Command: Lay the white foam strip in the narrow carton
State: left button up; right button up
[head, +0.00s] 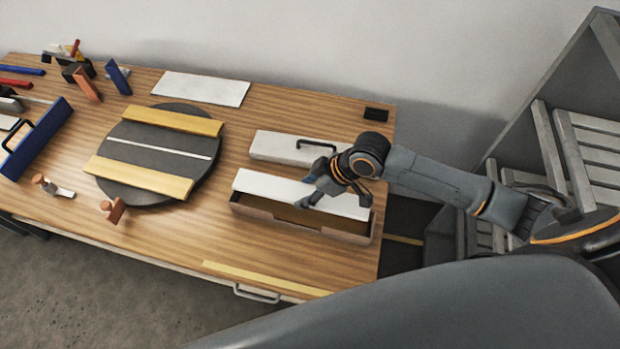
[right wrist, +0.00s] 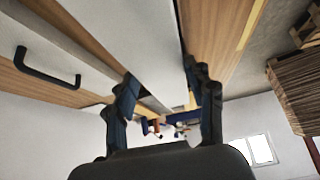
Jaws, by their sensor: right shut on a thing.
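The white foam strip (head: 260,184) lies lengthwise over the narrow carton (head: 250,212), covering the back part of its opening. The carton's brown inside and front wall show below the strip; I cannot tell whether the strip rests in it or hangs just above. My right gripper (head: 313,193) is shut on the strip near its middle. In the right wrist view the strip (right wrist: 140,35) runs between the two fingers of the right gripper (right wrist: 168,98). My left gripper is not in view.
A white lid-like piece with a black handle (head: 270,145) lies just behind the carton. A dark round turntable (head: 150,155) with two yellow bars stands to the left. A white panel (head: 200,88) lies at the back. Bare wood separates turntable and carton.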

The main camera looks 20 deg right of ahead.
jog(key=shift+s+a+r, duration=0.3)
jog(key=shift+s+a, duration=0.1)
jog(key=shift+s, duration=0.15)
jog(key=shift+w+d+p, duration=0.15)
jog(key=shift+p, duration=0.15)
jog(key=shift+f+b, duration=0.35)
jog(key=shift+f, duration=0.95)
jog(key=shift+f+b, duration=0.45)
jog(key=shift+f, duration=0.15)
jog(key=shift+d+f, duration=0.1)
jog(key=shift+f, duration=0.05)
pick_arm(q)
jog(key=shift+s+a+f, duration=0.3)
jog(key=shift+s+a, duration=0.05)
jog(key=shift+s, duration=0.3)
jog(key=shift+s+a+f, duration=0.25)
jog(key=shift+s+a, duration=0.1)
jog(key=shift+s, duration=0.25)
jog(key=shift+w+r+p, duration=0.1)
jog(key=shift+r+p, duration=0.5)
